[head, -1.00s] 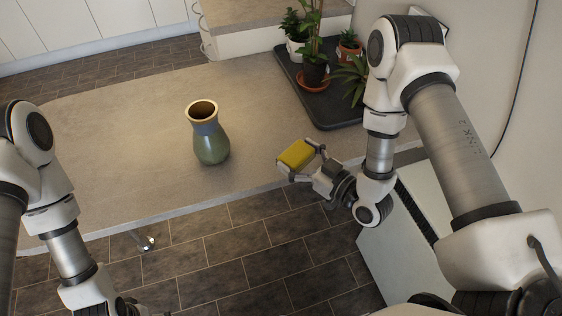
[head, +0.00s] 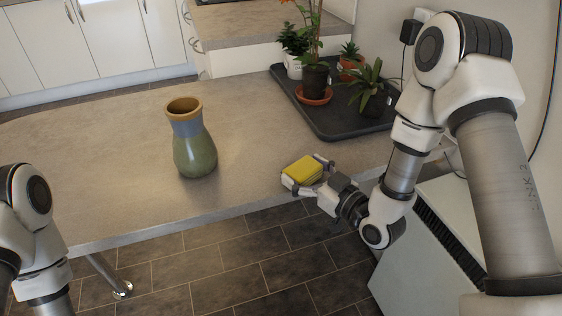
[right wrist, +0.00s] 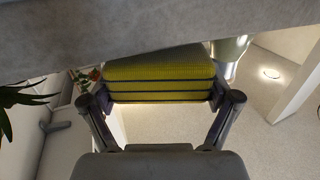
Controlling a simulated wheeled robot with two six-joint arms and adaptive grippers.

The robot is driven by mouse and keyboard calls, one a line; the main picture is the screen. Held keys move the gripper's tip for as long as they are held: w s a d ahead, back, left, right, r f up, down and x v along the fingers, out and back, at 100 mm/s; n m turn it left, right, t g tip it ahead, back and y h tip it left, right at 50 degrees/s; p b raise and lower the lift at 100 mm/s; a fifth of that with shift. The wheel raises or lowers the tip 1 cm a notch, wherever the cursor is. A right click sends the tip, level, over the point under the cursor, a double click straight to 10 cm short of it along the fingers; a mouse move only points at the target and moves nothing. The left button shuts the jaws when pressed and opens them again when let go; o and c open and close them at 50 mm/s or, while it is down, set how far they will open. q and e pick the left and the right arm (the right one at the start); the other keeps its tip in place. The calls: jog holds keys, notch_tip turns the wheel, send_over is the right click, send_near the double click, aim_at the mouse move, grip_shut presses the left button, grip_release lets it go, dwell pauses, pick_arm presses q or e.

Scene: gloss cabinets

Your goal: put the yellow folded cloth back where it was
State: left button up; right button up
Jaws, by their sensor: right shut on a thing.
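The yellow folded cloth (head: 302,169) is between the fingers of my right gripper (head: 306,174), at the front edge of the table (head: 120,190). In the right wrist view the cloth (right wrist: 160,76) shows as a stack of layers with dark lines, with a finger at each side. My right gripper is shut on it. Whether the cloth touches the tabletop I cannot tell. Of my left arm only the links show at the lower left of the head view; its gripper is out of the picture.
A green and blue vase (head: 194,145) stands on the table left of the cloth. A dark tray (head: 325,125) with several potted plants lies at the back right. The tabletop between vase and tray is clear. A white heater-like box (head: 425,245) stands at the lower right.

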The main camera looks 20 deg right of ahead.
aim_at(311, 177)
jog(key=x, duration=0.8)
jog(key=shift+r, duration=0.2)
jog(key=shift+s+f, duration=0.2)
jog(key=shift+f, duration=0.2)
jog(key=o, duration=0.8)
jog(key=shift+c, duration=0.2)
jog(key=shift+r, duration=0.1)
jog(key=shift+s+d, duration=0.1)
jog(key=shift+s, duration=0.05)
jog(key=v, duration=1.1)
jog(key=shift+s+d, duration=0.15)
jog(key=shift+s, duration=0.1)
jog(key=s+f+m+g+h, duration=0.1)
jog(key=s+f+g, duration=0.2)
jog(key=f, duration=0.4)
jog(key=s+f+g+h, duration=0.1)
jog(key=s+f+g, duration=0.15)
jog(key=f, duration=0.55)
jog(key=s+d+f+m+g+h, duration=0.1)
jog(key=s+f+m+g+h, duration=0.1)
jog(key=s+f+g, duration=0.3)
jog(key=s+d+f+m+g+h, duration=0.1)
jog(key=s+f+m+g+h, duration=0.1)
jog(key=s+f+g, duration=0.3)
jog(key=s+f, duration=0.4)
jog(key=s, duration=0.5)
jog(key=shift+d+h, duration=0.3)
jog(key=shift+h, duration=0.1)
